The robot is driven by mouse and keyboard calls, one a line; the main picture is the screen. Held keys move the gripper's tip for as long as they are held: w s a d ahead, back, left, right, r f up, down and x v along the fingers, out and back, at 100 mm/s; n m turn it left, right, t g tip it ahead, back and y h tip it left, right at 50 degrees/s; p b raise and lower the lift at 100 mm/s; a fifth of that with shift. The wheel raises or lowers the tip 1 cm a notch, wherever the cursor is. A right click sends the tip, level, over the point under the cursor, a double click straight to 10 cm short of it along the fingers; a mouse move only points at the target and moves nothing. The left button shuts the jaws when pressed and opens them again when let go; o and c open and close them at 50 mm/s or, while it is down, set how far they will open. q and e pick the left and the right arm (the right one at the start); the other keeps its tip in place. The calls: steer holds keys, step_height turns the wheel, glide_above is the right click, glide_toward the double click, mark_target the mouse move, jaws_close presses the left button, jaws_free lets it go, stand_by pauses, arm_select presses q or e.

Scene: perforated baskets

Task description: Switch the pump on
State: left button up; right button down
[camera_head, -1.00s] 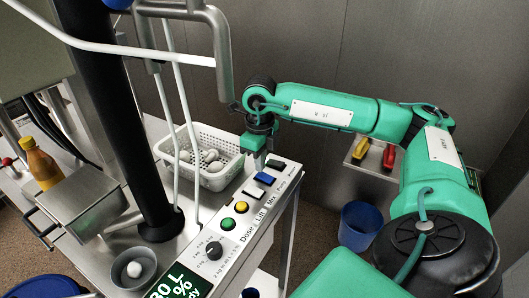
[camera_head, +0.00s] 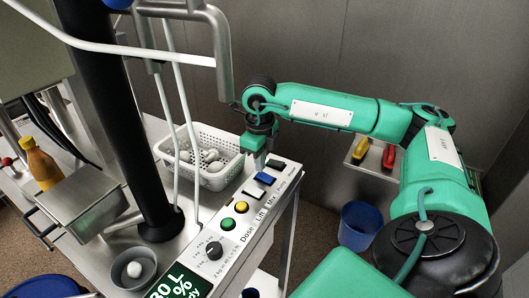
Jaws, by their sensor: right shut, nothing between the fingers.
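The control panel (camera_head: 225,262) runs along the front edge of the steel table. My right gripper (camera_head: 259,168) is shut and empty, pointing down just behind the blue switch. I cannot tell whether it touches the panel. My left gripper is not in view.
A white perforated basket (camera_head: 172,148) with several pale egg-like objects stands left of my right gripper. A black column (camera_head: 107,115) and a steel handle (camera_head: 221,60) rise nearby.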

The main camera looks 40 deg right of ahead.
mark_target(260, 174)
stand_by(0.3)
steer(key=shift+f, duration=0.1)
steer(key=shift+f+b, duration=0.8)
steer(key=shift+f, duration=0.1)
stand_by(0.4)
steer(key=shift+r, duration=0.15)
steer(key=shift+r+p, duration=2.1)
steer(key=shift+r, duration=1.3)
